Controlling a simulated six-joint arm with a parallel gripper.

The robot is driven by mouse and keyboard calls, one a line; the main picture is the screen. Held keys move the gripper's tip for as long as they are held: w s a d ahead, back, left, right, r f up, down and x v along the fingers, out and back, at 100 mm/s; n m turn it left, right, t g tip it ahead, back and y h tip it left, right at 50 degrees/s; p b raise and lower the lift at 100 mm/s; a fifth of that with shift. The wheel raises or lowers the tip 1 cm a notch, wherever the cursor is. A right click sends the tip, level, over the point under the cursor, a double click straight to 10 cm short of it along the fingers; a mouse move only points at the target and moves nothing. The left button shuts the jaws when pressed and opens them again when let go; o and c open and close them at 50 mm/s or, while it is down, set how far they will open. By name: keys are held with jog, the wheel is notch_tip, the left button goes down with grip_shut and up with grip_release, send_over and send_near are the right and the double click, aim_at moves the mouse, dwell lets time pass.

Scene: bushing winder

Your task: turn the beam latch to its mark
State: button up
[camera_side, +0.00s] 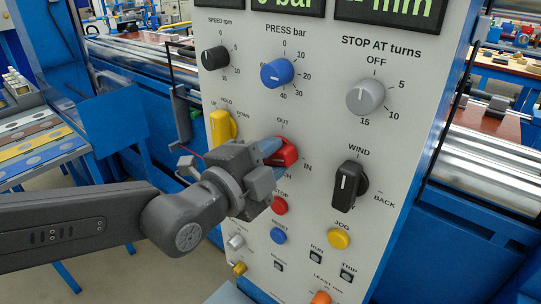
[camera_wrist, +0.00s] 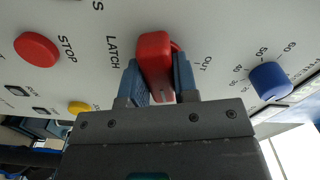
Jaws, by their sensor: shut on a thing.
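The beam latch is a red handle (camera_side: 286,151) on the upright grey-white panel, with the mark OUT above it and IN to its right. My gripper (camera_side: 267,153) reaches it from the left, its blue fingers closed on the handle. In the wrist view the red handle (camera_wrist: 155,50) sits between the two blue fingertips of my gripper (camera_wrist: 160,80), with the word LATCH to its left and OUT to its right. In the side view my fingers hide part of the handle and the label below it. I cannot tell exactly which mark it points to.
A yellow hold handle (camera_side: 222,127) is just left of my gripper. A red stop button (camera_side: 280,206) and a blue reset button (camera_side: 278,236) are close below. A black wind handle (camera_side: 347,186) stands out to the right. A blue press knob (camera_side: 277,73) is above.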

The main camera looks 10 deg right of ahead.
jog(key=shift+m, duration=2)
jog(key=o, duration=0.9)
jog(key=v, duration=1.4)
jog(key=shift+w, duration=0.1)
